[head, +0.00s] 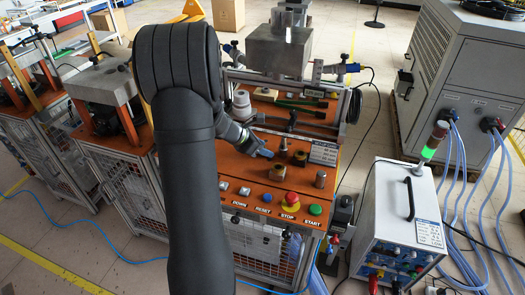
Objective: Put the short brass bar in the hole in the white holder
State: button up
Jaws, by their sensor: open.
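A short brass-coloured bar (320,179) stands upright on the orange bench top, near its right front corner. Two more brownish round pieces, one taller (283,146) and one lower (300,158), stand to its upper left. A white stepped cylinder (241,104) at the back left of the bench is the only piece that looks like the white holder; its hole cannot be made out. My gripper (264,152) is open, small in view, left of the round pieces and apart from the short bar. My arm covers the left of the bench.
A button row with the red stop button (289,201) lines the bench's front edge. A label plate (324,152) lies at the right. A metal block on a press (279,50) rises behind. A white power unit (400,215) stands on the right.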

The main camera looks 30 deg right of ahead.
grip_shut()
jog(key=shift+r, duration=0.55)
jog(key=r, duration=0.2)
jog(key=s+r, duration=0.1)
jog(key=shift+d+r, duration=0.2)
jog(key=shift+r, duration=0.15)
jog(key=s+d+r, duration=0.4)
jog(key=s+r, duration=0.2)
jog(key=s, duration=0.4)
jog(key=w+a+f+n+t+y, duration=0.1)
jog(key=w+a+n+t, duration=0.1)
jog(key=w+a, duration=0.4)
jog(key=w+a+f+n+t+y, duration=0.1)
jog(key=w+a+n, duration=0.4)
jog(key=a, duration=0.6)
jog(key=w+a+f+n+t+y, duration=0.1)
jog(key=w+a+f+n+t, duration=0.2)
jog(key=w+a, duration=0.5)
jog(key=shift+w+a+n+t+y, duration=0.1)
jog(key=shift+a+n+t+y, duration=0.35)
jog(key=shift+a+t, duration=0.4)
jog(key=w+a+f+n+y, duration=0.1)
jog(key=a+f+n+y, duration=0.1)
jog(key=a, duration=0.9)
jog(key=shift+w+n+t, duration=0.2)
jog(key=shift+n+t, duration=0.25)
jog(key=shift+n, duration=0.4)
